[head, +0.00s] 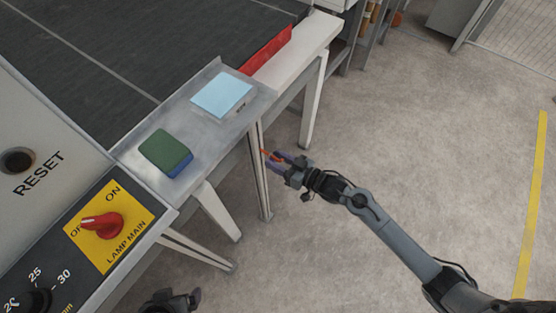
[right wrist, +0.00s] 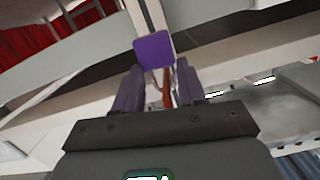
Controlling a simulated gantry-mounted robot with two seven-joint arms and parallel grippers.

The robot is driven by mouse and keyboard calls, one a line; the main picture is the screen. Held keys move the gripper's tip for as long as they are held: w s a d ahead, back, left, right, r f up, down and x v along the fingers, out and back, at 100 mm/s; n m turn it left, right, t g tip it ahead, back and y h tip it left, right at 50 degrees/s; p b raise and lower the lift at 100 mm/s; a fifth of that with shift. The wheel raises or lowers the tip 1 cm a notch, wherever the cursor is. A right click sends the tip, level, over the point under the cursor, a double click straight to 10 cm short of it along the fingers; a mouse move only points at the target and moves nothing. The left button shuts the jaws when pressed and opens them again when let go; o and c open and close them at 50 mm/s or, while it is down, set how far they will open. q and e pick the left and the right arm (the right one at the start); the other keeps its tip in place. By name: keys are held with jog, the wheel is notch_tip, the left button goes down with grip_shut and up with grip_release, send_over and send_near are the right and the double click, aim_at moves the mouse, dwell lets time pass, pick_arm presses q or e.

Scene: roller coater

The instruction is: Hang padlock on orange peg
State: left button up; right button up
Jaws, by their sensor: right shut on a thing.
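My right gripper (head: 277,158) is beside the near side of the table, close to a table post. It is shut on a small purple block, which I take to be the padlock; in the right wrist view the block (right wrist: 154,50) shows as a square face at the fingertips. A thin orange-red rod (head: 266,153) shows at the fingertips and, in the right wrist view, between the fingers (right wrist: 167,88). I cannot tell whether it is the peg or part of the padlock, or whether they touch. A dark part of my left gripper (head: 172,302) shows at the bottom edge; its jaws are unclear.
A metal shelf (head: 195,115) holds a green-and-blue sponge (head: 166,152) and a light-blue block (head: 222,94). A control panel (head: 125,240) with a red knob (head: 101,222) stands at the left. Table legs (head: 315,100) stand below. The floor at the right is clear.

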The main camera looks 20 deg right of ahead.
jog(key=o, duration=1.1)
jog(key=shift+c, duration=0.2)
jog(key=shift+o, duration=0.4)
jog(key=shift+s+d+r, duration=0.1)
jog(key=shift+s+d, duration=0.2)
jog(key=shift+s, duration=0.15)
jog(key=f+p+v, duration=0.1)
jog(key=p+v, duration=0.6)
jog(key=v, duration=1.1)
jog(key=shift+s, duration=0.4)
